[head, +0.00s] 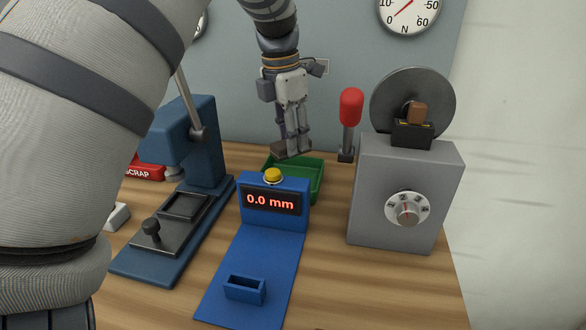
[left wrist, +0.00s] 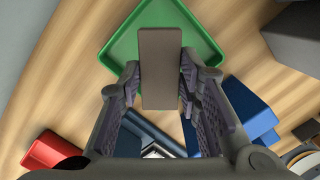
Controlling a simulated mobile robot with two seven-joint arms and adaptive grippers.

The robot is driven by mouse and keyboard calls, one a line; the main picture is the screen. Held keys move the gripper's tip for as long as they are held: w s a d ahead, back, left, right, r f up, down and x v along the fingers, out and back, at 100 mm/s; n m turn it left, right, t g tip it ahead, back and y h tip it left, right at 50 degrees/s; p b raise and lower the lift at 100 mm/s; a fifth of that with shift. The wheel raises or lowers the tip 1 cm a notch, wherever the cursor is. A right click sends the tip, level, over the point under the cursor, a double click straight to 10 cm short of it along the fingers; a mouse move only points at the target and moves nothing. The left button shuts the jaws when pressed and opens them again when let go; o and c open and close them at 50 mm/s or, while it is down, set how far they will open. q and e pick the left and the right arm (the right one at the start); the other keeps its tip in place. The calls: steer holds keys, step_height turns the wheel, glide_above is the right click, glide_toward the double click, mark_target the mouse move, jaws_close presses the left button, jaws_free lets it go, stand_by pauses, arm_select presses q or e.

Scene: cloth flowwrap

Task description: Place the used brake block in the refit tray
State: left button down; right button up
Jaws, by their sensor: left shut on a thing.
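My left gripper (head: 292,143) is shut on a flat grey-brown brake block (left wrist: 160,68). In the head view it points down and holds the block above the green tray (head: 313,188), behind the blue gauge. In the left wrist view the block sits between the two fingers and covers part of the green tray (left wrist: 113,52). The tray floor that shows is bare; part of it is hidden by the block, and in the head view by the gauge. No label on the green tray is readable. My right gripper is not in view.
A blue gauge (head: 262,238) reading 0.0 mm stands in front of the tray. A blue lever press (head: 200,150) is left, a red SCRAP tray (head: 150,173) beyond it. A grey machine (head: 405,185) holding an orange-brown block (head: 418,113) and a red-knobbed lever (head: 350,108) are right.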

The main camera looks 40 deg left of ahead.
mark_target(284, 144)
arm_select(q)
step_height(284, 144, down, 7)
steer(key=shift+s+f, duration=0.1)
steer(key=c, duration=1.2)
jaws_free()
steer(key=r, duration=0.4)
steer(key=s+r, duration=0.1)
steer(key=r, duration=0.7)
steer(key=shift+s+a+r, duration=0.1)
steer(key=shift+s+a, duration=0.05)
steer(key=shift+s, duration=0.05)
